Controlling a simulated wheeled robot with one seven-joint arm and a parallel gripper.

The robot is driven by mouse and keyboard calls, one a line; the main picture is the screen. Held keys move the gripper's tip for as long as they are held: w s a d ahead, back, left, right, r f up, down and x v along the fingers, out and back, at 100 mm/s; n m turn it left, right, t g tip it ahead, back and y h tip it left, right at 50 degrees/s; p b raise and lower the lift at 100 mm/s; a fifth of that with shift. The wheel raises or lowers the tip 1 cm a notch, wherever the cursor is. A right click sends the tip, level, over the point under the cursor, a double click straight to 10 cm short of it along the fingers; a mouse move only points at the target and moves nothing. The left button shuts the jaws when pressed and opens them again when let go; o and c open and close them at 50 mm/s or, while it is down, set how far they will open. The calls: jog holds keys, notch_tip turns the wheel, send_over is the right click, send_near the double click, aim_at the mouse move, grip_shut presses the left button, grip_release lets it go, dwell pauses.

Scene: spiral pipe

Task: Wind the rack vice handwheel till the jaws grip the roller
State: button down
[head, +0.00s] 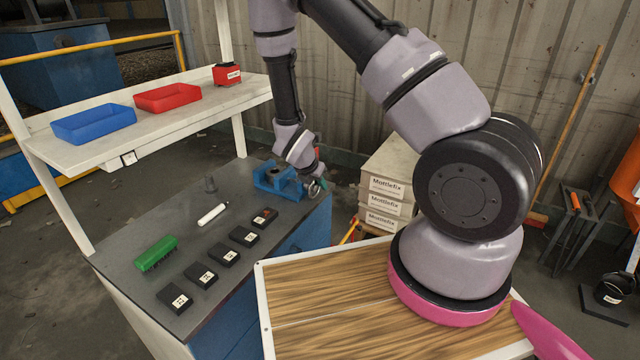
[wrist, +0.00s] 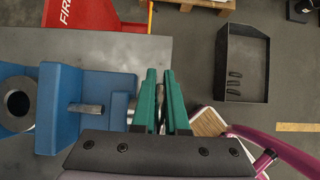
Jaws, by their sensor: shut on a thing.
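The blue rack vice (head: 272,179) stands at the far right end of the grey bench. In the wrist view its blue body (wrist: 60,95) fills the left, with a short metal screw (wrist: 88,108) showing. A grey round piece with a dark hole, seemingly the roller (wrist: 30,92), stands upright at the jaws; whether the jaws touch it I cannot tell. My gripper (wrist: 162,100) has green fingers, shut on the handwheel (wrist: 161,112) at the vice's right side. The wheel is seen edge-on and mostly hidden by the fingers. In the head view the wheel (head: 314,189) shows below my gripper (head: 318,178).
A white cylinder (head: 212,214), a green block (head: 156,253) and several black labelled blocks (head: 202,275) lie on the bench. A shelf (head: 160,124) holds blue and red bins above it. Stacked Mottlefix boxes (head: 384,190) stand right of the vice.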

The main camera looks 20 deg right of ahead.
aim_at(309, 187)
jog(key=shift+a, duration=0.1)
dwell(0.3)
jog(key=c, duration=1.2)
grip_release()
jog(key=v, duration=1)
jog(key=shift+s+a+r, duration=0.1)
jog(key=shift+s+r, duration=0.05)
jog(key=shift+r, duration=0.2)
